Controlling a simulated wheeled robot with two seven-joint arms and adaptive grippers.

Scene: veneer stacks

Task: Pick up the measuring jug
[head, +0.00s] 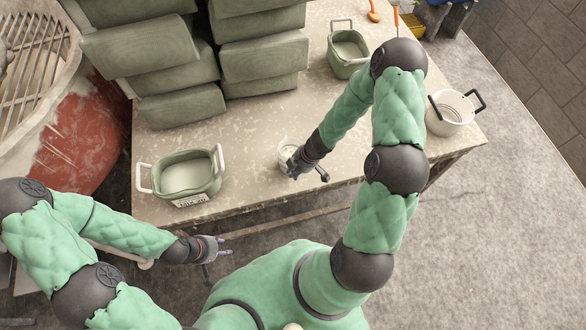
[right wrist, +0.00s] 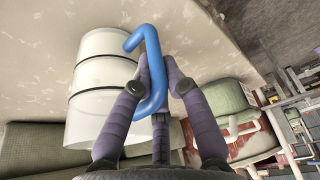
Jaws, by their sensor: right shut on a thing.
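The measuring jug (head: 288,149) is a white, round vessel near the middle of the table's front edge, partly hidden by my right gripper. In the right wrist view the jug (right wrist: 104,88) shows dark rings and a blue hooked handle (right wrist: 148,85). My right gripper (head: 303,170) is shut on this handle; its purple fingers (right wrist: 158,75) close around it. The jug looks upright; whether its base touches the table I cannot tell. My left gripper (head: 226,246) is empty and open, in front of the table and away from the jug.
A green pot with white handles (head: 188,174) stands left on the table (head: 245,185). Another green pot (head: 347,52) stands at the back and a white pot with dark handles (head: 450,112) at the right. Stacked green blocks (head: 262,55) fill the back left. Table space around the jug is clear.

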